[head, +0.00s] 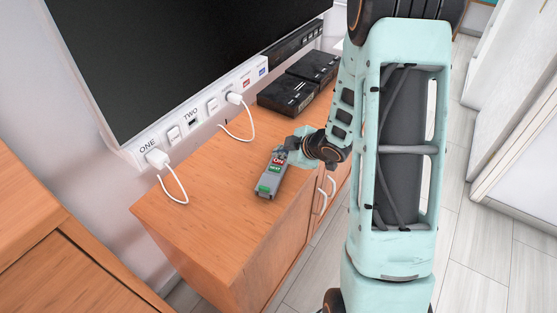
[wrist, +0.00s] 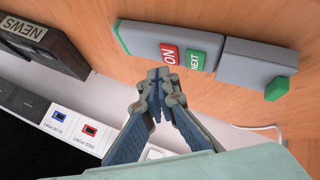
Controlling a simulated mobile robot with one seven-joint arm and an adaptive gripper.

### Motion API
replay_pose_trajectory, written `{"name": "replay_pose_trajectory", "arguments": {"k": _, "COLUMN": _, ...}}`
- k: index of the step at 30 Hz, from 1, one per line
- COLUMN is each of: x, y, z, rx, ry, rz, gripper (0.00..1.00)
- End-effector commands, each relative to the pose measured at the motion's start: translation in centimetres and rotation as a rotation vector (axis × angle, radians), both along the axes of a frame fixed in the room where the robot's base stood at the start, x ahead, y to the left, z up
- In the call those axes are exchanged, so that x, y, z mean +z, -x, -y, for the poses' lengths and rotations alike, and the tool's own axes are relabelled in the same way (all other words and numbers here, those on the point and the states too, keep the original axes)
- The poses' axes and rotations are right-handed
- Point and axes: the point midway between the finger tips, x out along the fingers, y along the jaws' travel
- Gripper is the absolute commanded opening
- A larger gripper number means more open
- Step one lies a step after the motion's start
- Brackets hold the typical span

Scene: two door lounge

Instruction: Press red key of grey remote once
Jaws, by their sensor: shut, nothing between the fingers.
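The grey remote (head: 283,181) lies on the wooden cabinet top. Its red key (head: 279,158), marked ON, is beside a green key (head: 275,169) marked NEXT. The wrist view shows the remote (wrist: 140,41), the red key (wrist: 169,54) and the green key (wrist: 196,60) clearly. My gripper (wrist: 160,76) is shut and empty, its tips just below the red key in the wrist picture. Whether the tips touch the remote cannot be told. In the head view my gripper (head: 288,148) is at the remote's far end, partly covering it.
A grey block with a green knob (wrist: 277,88) adjoins the remote's near end. Black boxes (head: 287,94) stand at the back of the cabinet (head: 200,190). White cables (head: 175,185) hang from a port strip (head: 175,132) under a large black screen (head: 180,50).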

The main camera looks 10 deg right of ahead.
Motion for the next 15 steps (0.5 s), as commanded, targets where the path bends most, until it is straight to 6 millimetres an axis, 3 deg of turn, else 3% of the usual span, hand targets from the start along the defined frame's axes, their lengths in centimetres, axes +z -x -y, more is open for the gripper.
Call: {"name": "replay_pose_trajectory", "arguments": {"k": 15, "x": 4.9, "y": 0.0, "z": 0.0, "rx": 0.0, "ry": 0.0, "rz": 0.0, "gripper": 0.0}}
